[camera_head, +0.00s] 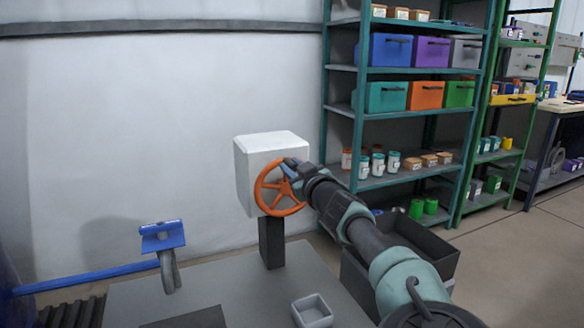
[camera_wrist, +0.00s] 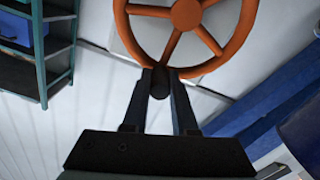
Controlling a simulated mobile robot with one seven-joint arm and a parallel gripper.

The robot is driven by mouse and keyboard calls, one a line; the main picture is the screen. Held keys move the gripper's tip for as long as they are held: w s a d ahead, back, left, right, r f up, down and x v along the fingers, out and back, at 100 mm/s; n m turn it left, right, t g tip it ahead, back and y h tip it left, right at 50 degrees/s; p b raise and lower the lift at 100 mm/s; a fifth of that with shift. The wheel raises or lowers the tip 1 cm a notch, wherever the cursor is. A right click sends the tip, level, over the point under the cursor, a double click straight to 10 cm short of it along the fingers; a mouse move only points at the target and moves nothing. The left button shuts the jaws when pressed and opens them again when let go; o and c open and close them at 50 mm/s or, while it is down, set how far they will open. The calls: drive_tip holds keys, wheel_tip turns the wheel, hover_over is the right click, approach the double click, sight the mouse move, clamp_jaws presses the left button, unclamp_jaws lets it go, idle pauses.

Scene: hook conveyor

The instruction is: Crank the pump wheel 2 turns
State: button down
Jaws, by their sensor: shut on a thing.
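The orange spoked pump wheel (camera_head: 284,187) is on the front of a white box (camera_head: 270,150) on a dark post (camera_head: 271,243). My gripper (camera_head: 292,168) is at the upper right part of the wheel's rim. In the wrist view the wheel (camera_wrist: 187,14) fills the top, its upper part cut off. A dark round handle (camera_wrist: 160,83) stands out from the rim there. My gripper (camera_wrist: 161,90) is shut on this handle, one finger on each side. In the head view the handle is hidden behind my gripper.
A grey table (camera_head: 239,285) below carries a small grey open box (camera_head: 312,311). A blue bracket with a hook (camera_head: 163,238) hangs at left. A dark bin (camera_head: 413,247) stands right, partly behind my arm. Green shelves (camera_head: 361,110) with bins stand behind.

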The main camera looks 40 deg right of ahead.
drive_tip(key=c, duration=0.7)
unclamp_jaws()
drive_tip(key=shift+f, duration=0.1)
drive_tip(key=shift+s+p, duration=0.15)
drive_tip(key=shift+p, duration=0.4)
drive_tip(key=shift+s+a+f+p, duration=0.15)
drive_tip(key=shift+s+f+p, duration=0.2)
drive_tip(key=shift+p, duration=0.85)
drive_tip(key=shift+s+r+p, duration=0.2)
drive_tip(key=shift+s+p, duration=0.1)
drive_tip(key=shift+p, duration=0.3)
drive_tip(key=p+v, duration=0.5)
drive_tip(key=v, duration=0.6)
drive_tip(key=shift+r+p, duration=0.25)
drive_tip(key=shift+p, duration=0.05)
drive_tip(key=shift+s+a, duration=0.1)
drive_tip(key=shift+a, duration=0.05)
